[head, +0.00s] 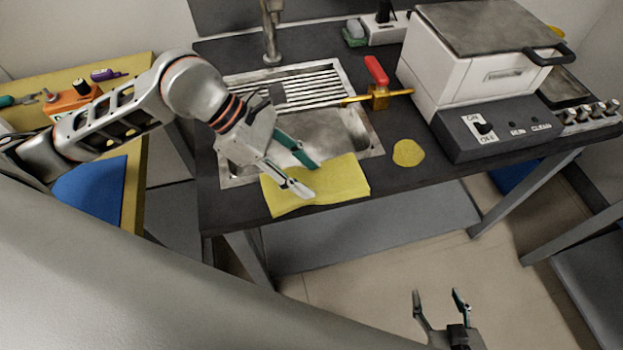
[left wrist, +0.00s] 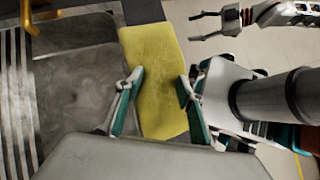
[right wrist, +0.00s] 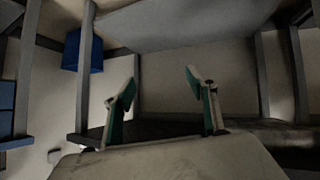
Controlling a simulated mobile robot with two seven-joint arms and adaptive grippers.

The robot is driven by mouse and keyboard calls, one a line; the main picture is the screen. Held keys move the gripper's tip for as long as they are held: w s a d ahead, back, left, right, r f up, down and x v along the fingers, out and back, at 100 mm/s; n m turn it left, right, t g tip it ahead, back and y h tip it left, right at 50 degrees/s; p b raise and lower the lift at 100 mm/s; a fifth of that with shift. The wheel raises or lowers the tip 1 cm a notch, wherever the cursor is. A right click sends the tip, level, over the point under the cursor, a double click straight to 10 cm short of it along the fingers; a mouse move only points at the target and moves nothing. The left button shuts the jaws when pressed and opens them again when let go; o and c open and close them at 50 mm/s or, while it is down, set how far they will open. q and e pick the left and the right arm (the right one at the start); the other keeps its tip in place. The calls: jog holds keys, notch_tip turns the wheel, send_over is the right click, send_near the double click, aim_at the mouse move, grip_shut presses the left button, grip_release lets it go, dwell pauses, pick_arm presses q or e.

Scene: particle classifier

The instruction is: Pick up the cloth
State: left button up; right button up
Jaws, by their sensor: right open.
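The yellow cloth (head: 340,183) lies on the front edge of the dark counter and overlaps the near rim of the sink. My left gripper (head: 307,178) is over the cloth's left part, with its fingers apart. In the left wrist view the cloth (left wrist: 153,60) runs between and beyond the two open fingers (left wrist: 160,82). I cannot tell whether the fingertips touch it. My right gripper (head: 440,295) is open and empty, low in front of the counter over the floor. Its open fingers (right wrist: 165,85) also show in the right wrist view, with nothing between them.
The metal sink (head: 233,175) with a faucet (head: 270,30) lies behind the cloth. A red-handled brass valve (head: 378,90) and a yellow round patch (head: 408,153) are to its right. A white machine (head: 450,80) stands further right. A yellow table (head: 140,70) is at left.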

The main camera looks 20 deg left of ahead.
pick_arm(q)
jog(key=shift+f, duration=0.15)
grip_shut()
pick_arm(e)
jog(key=shift+f, duration=0.1)
pick_arm(q)
notch_tip(320, 180, up, 4)
jog(key=shift+w+a+r+p, duration=0.1)
jog(key=shift+r+p, duration=0.15)
jog(key=shift+p, duration=1)
notch_tip(320, 180, up, 8)
jog(key=p, duration=0.4)
jog(key=shift+f, duration=0.15)
pick_arm(e)
jog(key=r, duration=0.2)
jog(key=a+r, duration=0.1)
jog(key=r, duration=0.2)
jog(key=shift+s+a+r, duration=0.15)
jog(key=shift+s+a, duration=0.05)
jog(key=shift+w, duration=0.1)
jog(key=shift+w+d, duration=0.1)
